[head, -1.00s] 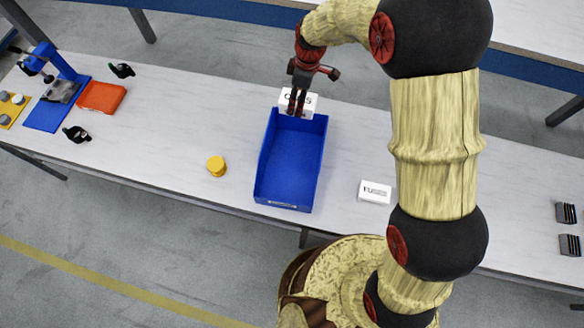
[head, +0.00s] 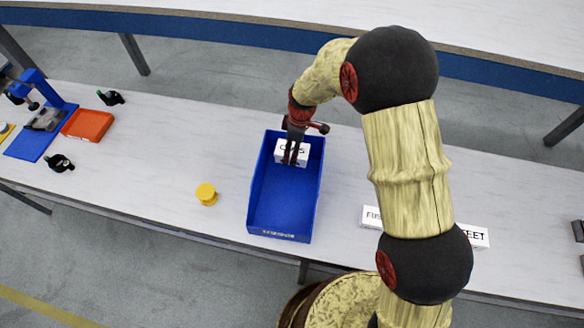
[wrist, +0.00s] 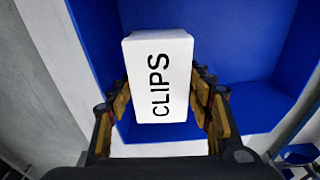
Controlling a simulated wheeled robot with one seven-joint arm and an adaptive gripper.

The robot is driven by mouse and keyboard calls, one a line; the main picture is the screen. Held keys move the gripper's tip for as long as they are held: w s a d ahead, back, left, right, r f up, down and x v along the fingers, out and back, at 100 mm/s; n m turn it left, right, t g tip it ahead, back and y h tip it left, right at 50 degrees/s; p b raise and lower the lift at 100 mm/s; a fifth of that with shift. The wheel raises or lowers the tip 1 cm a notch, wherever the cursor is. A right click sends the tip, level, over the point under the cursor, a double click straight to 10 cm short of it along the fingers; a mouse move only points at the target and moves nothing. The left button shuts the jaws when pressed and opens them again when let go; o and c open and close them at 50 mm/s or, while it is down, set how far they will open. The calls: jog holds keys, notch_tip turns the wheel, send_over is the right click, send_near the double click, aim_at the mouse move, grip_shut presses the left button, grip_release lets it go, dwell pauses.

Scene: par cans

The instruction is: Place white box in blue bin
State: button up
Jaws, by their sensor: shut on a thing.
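A white box (head: 291,152) marked CLIPS is held at the far end of the blue bin (head: 283,207) in the head view. My gripper (head: 293,160) is shut on this box, with a finger on each side. In the wrist view the white box (wrist: 158,78) fills the middle between my gripper's fingers (wrist: 165,110), with the blue bin's inside (wrist: 255,45) behind it. Whether the box touches the bin floor cannot be told. Another white box (head: 371,216), its lettering partly hidden, lies right of the bin, and a third white box (head: 474,236) shows behind my arm.
A yellow round stack (head: 207,194) stands left of the bin. An orange tray (head: 88,125), dark bottles (head: 60,163) and a blue press-like device (head: 40,118) are at the table's left.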

notch_tip(320, 180, down, 9)
jog(key=shift+r+b, duration=0.15)
jog(key=shift+b, duration=0.75)
jog(key=o, duration=1.4)
